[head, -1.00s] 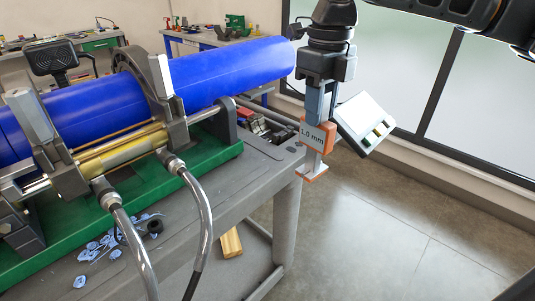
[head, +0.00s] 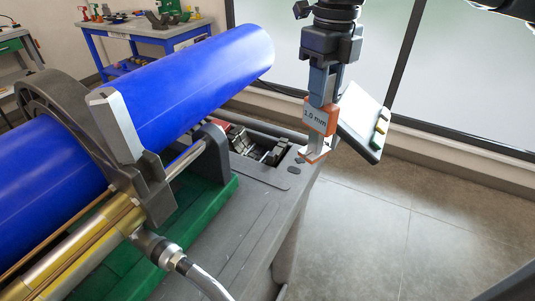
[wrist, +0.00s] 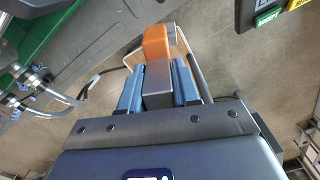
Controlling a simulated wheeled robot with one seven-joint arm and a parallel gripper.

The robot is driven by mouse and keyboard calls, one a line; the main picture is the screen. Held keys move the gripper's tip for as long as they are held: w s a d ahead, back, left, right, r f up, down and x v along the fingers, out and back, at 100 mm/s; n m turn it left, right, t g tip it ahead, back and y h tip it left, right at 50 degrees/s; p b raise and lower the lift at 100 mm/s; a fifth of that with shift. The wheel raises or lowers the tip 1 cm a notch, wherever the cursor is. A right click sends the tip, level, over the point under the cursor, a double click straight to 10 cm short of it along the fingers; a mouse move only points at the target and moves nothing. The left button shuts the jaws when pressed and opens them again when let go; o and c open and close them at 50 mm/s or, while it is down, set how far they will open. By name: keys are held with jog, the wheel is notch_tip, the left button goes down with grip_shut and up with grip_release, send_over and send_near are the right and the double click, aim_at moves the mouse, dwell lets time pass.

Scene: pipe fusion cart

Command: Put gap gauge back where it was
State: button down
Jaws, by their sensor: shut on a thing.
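The gap gauge (head: 316,120) is an orange block with a "1.0 mm" label and a pale, orange-edged foot below. My gripper (head: 321,90) points down and is shut on its upper part. The gauge hangs upright by the cart's right end, right of the recess with dark parts (head: 262,150); whether its foot touches the cart is unclear. In the wrist view, a grey block sits between the blue fingers of my gripper (wrist: 157,85), and the gauge's orange end (wrist: 157,43) shows beyond. The gauge's former place cannot be made out.
A large blue pipe (head: 190,85) lies in the clamp (head: 135,130) on the green-based machine, left of my gripper. A tilted panel with coloured buttons (head: 362,120) is close behind the gauge on the right. The floor at right is clear. A blue workbench (head: 150,35) stands behind.

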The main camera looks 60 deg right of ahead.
jog(key=w+a+f+p, duration=0.1)
jog(key=w+a+f, duration=0.5)
jog(key=w+f, duration=0.2)
jog(key=shift+f, duration=1.15)
jog(key=c, duration=0.8)
grip_release()
notch_tip(320, 180, up, 12)
jog(key=shift+s, duration=0.1)
